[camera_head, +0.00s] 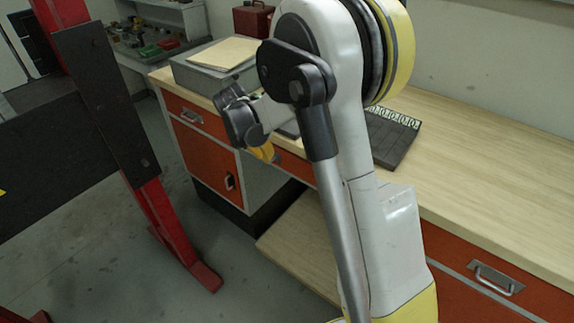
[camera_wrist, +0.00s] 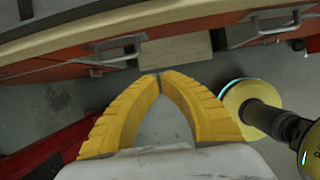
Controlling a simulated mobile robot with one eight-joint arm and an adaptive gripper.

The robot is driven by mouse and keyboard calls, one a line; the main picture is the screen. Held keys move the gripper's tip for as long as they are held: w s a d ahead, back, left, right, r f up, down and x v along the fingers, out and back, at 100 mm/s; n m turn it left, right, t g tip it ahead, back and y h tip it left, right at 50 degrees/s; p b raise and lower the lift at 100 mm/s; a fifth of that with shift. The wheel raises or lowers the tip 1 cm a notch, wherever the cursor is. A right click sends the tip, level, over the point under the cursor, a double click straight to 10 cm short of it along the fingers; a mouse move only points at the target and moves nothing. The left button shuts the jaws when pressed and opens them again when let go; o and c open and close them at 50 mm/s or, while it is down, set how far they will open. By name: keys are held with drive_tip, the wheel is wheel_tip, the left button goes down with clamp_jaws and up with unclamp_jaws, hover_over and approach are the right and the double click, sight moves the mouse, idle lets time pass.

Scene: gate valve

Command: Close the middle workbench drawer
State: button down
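The workbench (camera_head: 480,160) has a pale wooden top and orange drawer fronts. The middle drawer (camera_head: 291,166) shows only as a small orange patch behind my arm in the head view, so how far it stands out cannot be told. My gripper (camera_head: 262,152) hangs in front of the bench near that patch, its yellow fingers partly hidden. In the wrist view, the tips of my gripper (camera_wrist: 159,75) meet with nothing seen between them. A metal handle (camera_wrist: 115,57) lies beyond the tips to the left, and another handle (camera_wrist: 268,28) to the right; neither visibly touches the fingers.
A left drawer (camera_head: 207,122) sits above an orange cabinet door (camera_head: 212,162). A right drawer (camera_head: 510,285) has a metal handle. A wooden lower shelf (camera_head: 300,245) spans the open space below the bench. A red-legged frame (camera_head: 165,215) stands at the left, with clear floor between.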

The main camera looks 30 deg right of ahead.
sight(283, 159)
drive_tip(key=w+d+f+b, duration=0.1)
drive_tip(key=d+f, duration=0.1)
drive_tip(key=f, duration=0.1)
drive_tip(key=w+d+f+b, duration=0.1)
drive_tip(key=d+f+b, duration=0.1)
drive_tip(key=f, duration=0.1)
drive_tip(key=w+d+f+b, duration=0.1)
drive_tip(key=d+f+b, duration=0.1)
drive_tip(key=f, duration=0.1)
drive_tip(key=shift+w+d, duration=0.3)
drive_tip(key=shift+w, duration=0.05)
drive_tip(key=shift+w+d, duration=0.25)
drive_tip(key=shift+d, duration=0.35)
drive_tip(key=shift+w+d, duration=0.25)
drive_tip(key=shift+d, duration=0.3)
drive_tip(key=shift+r, duration=0.1)
